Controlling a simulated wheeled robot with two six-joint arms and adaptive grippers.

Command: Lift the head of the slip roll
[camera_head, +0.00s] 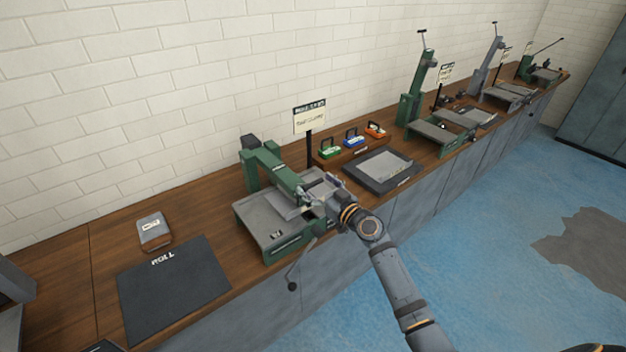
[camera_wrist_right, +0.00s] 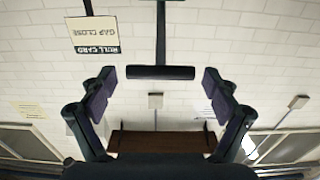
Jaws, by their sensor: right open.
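The nearest green bench machine (camera_head: 274,168), which I take for the slip roll, stands on the wooden bench in the head view. Its green arm slopes down from the rear post to the front, so its head is low over the grey bed (camera_head: 262,222). My right gripper (camera_head: 326,192) is at the front end of this head and hides part of it. In the right wrist view my gripper (camera_wrist_right: 158,85) is open. A dark crossbar on a thin stem (camera_wrist_right: 161,72) lies between its fingertips, with gaps on both sides. My left gripper is not in view.
A sign (camera_head: 310,117) stands behind the machine. A dark mat marked ROLL (camera_head: 172,290) and a small grey box (camera_head: 153,230) lie left. A dark tray (camera_head: 378,182) and small colored boxes (camera_head: 352,138) lie right. Other machines (camera_head: 412,100) have raised arms.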

